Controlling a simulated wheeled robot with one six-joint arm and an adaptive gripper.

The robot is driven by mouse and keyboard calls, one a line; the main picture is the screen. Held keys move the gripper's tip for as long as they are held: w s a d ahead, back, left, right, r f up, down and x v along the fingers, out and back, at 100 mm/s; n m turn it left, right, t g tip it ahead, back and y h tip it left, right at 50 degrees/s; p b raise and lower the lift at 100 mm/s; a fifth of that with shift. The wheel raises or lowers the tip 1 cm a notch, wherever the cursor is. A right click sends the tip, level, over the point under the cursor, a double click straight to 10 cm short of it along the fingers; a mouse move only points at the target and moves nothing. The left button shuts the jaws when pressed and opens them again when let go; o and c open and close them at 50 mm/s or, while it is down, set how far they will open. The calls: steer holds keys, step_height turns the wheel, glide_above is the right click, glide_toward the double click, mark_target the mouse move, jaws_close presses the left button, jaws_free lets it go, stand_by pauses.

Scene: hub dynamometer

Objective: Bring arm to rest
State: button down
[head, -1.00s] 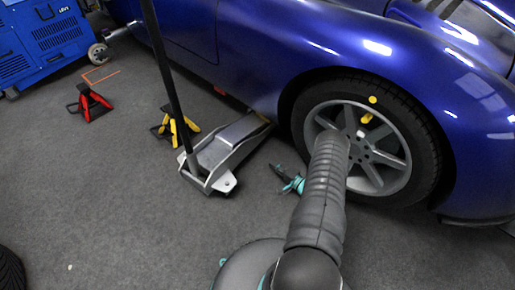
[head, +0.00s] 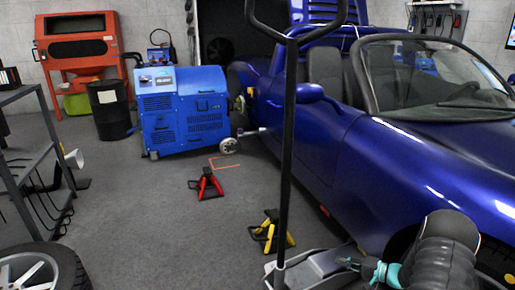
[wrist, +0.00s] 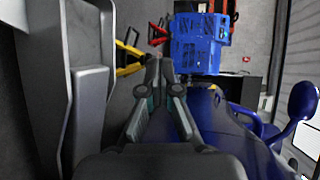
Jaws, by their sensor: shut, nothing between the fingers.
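My gripper (head: 346,263) is at the lower right of the head view, beside the blue car (head: 345,150) and near the right end of the grey floor jack (head: 305,268). In the wrist view its two fingers (wrist: 160,68) are drawn together with nothing between them. My arm is bent, and its dark grey link hides much of the car's wheel in the head view. The jack also fills the left of the wrist view (wrist: 88,100), and the car is on the right there (wrist: 235,140).
The jack's tall black handle (head: 288,140) rises through the head view. A yellow stand (head: 270,232) and a red stand (head: 206,186) are on the floor. A blue machine (head: 185,110) stands behind. A shelf rack (head: 25,150) and loose wheel (head: 40,268) are left. Floor at centre-left is clear.

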steer(key=s+a+r+n+g+h, duration=0.1)
steer(key=s+a+r+n+g, duration=0.15)
steer(key=s+a+r, duration=0.4)
steer(key=s+a+r+n+g+h+p, duration=0.1)
steer(key=s+a+r+g+h, duration=0.15)
steer(key=r, duration=0.65)
steer(key=s+a+r+n+g+h, duration=0.1)
steer(key=s+a+r+n+g, duration=0.2)
steer(key=a+r, duration=0.4)
steer(key=s+r+t+h, duration=0.1)
steer(key=s+r+h, duration=0.1)
steer(key=s+r, duration=0.2)
steer(key=s+d+r+t+h+p, duration=0.1)
steer(key=s+r+t+h, duration=0.1)
steer(key=s, duration=0.9)
steer(key=s+r+t+h, duration=0.1)
steer(key=s+r+h, duration=0.3)
steer(key=s+r, duration=0.3)
steer(key=shift+s+d+n+t+p, duration=0.15)
steer(key=shift+s+n+t+p, duration=0.2)
steer(key=shift+s, duration=0.35)
